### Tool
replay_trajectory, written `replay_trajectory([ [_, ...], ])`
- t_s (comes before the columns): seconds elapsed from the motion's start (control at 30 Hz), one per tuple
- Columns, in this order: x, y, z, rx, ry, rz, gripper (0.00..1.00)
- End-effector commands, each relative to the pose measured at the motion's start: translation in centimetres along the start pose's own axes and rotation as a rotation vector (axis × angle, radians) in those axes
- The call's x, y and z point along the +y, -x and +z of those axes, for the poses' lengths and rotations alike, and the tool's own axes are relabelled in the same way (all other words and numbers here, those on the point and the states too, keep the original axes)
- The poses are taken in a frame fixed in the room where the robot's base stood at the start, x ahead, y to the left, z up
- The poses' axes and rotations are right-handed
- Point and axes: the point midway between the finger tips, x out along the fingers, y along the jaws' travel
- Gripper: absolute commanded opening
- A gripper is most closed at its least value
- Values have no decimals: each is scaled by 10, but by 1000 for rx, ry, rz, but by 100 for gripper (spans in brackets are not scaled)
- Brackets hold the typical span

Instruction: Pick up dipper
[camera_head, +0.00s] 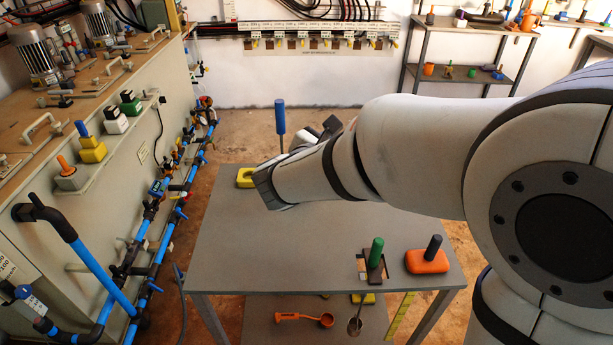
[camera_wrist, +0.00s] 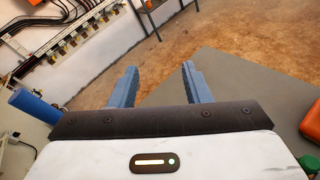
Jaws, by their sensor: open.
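An orange dipper-like scoop (camera_head: 322,320) with a long handle lies on the lower shelf (camera_head: 262,335) of the grey table, near its front. A grey spoon-like tool (camera_head: 355,325) lies to its right; I cannot tell for sure which of the two is the dipper. My gripper (camera_wrist: 160,70) is open and empty, its two blue fingers apart above the table in the wrist view. In the head view my arm hides the fingers. Neither tool shows in the wrist view.
A machine with blue pipes (camera_head: 100,270) stands left. The table's middle is clear.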

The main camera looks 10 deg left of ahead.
Motion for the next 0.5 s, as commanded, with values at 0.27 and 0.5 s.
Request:
replay_trajectory([
  [0.27, 109, 52, -60, -149, 317, 373, 44],
  [0.5, 127, 41, -62, -169, 347, 410, 44],
])
